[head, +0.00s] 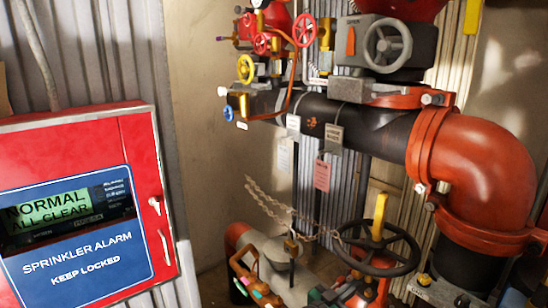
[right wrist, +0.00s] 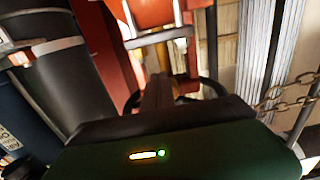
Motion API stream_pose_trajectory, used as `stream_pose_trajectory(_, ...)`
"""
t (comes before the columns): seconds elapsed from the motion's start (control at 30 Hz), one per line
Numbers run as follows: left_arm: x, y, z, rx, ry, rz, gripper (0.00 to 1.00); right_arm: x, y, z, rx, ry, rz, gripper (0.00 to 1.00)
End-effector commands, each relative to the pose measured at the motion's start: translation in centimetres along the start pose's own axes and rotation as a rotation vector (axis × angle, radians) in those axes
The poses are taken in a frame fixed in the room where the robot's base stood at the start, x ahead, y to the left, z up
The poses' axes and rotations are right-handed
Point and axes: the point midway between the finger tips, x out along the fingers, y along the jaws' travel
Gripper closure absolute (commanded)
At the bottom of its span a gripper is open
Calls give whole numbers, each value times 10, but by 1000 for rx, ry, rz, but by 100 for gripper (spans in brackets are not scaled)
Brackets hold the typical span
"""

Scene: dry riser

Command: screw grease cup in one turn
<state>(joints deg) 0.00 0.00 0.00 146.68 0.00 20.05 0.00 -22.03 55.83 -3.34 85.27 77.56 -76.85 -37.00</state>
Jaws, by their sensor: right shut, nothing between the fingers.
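I cannot clearly pick out the grease cup in either view. A small yellow-topped fitting (head: 424,280) shows low on the right in the head view, but I cannot tell whether it is the cup. A black handwheel (head: 377,248) with a yellow upright stem (head: 379,215) sits on the red valve at lower centre. In the right wrist view, my right gripper (right wrist: 157,92) is dark, shut and empty, with part of a black wheel rim (right wrist: 212,88) just beyond it. The gripper's green housing fills the bottom of that view. My left gripper is not in view.
A thick black pipe with a red elbow (head: 480,170) runs along the right. A chain (head: 280,215) hangs near the handwheel. A red sprinkler alarm box (head: 80,128) stands at the left. Small valves with red and yellow wheels crowd the top centre.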

Motion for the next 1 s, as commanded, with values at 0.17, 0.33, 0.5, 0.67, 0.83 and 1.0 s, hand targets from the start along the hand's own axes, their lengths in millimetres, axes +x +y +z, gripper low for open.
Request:
stream_pose_trajectory(0.17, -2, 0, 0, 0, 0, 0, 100, 0, -1, -3, 1, 0, 0, 100)
stream_pose_trajectory(0.33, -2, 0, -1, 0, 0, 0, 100, 0, -1, -4, 1, 2, 0, 100)
stream_pose_trajectory(0.5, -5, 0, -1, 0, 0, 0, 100, 0, -4, -4, 2, 3, 1, 100)
stream_pose_trajectory(0.67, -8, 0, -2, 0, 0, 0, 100, 0, -8, -4, 2, 4, 0, 100)
stream_pose_trajectory(0.83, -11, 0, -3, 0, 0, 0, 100, 1, -13, -4, 2, 5, 1, 100)
stream_pose_trajectory(1.0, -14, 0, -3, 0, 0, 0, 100, 0, -18, -4, 3, 5, 1, 100)
